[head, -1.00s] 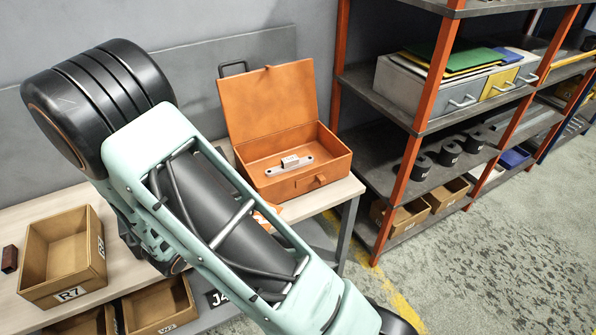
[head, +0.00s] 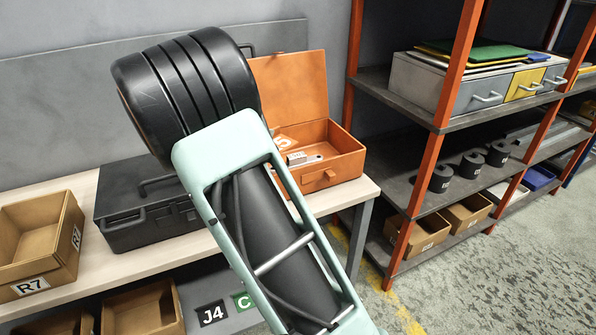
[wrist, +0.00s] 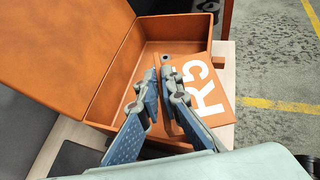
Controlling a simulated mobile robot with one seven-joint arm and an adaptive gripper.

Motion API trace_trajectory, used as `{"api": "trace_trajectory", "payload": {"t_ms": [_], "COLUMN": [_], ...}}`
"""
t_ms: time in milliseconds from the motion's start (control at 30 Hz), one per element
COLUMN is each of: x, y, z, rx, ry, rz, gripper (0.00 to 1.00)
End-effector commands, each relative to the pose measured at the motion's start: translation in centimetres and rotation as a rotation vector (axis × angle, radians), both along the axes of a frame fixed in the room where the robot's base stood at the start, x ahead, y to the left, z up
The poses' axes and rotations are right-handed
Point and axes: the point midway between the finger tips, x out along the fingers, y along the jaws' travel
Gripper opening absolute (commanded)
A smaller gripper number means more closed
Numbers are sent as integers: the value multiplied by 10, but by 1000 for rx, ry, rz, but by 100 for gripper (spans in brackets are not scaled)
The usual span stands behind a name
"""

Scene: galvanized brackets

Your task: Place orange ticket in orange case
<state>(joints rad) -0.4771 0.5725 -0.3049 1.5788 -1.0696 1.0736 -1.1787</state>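The orange case (head: 348,168) stands open on the bench, its lid raised at the back. It also shows in the wrist view (wrist: 122,70). The orange ticket (wrist: 215,92), a flat plate with white characters, is at my gripper (wrist: 160,72). The fingers are nearly together with the ticket's edge between them. In the wrist view the ticket overlaps the case's right part and rim. In the head view part of the ticket (head: 284,143) shows over the case's left part.
A black toolbox (head: 150,215) stands left of the case, and a cardboard bin R7 (head: 60,262) is further left. More bins sit below the bench top. A shelf rack with orange posts (head: 455,70) stands to the right. A narrow strip of bench (head: 362,192) is bare beside the case.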

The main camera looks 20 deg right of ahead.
Motion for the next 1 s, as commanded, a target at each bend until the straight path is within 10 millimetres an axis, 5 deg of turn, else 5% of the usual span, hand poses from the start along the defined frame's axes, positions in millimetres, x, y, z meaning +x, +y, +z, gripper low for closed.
{"api": "trace_trajectory", "payload": {"t_ms": [367,500,1000], "x": [38,48,60], "y": [-80,-98,-120], "z": [-40,-69,-116], "rx": [-2,-2,-2], "ry": [2,3,4], "rz": [-5,-3,0], "gripper": [0,0,0]}}
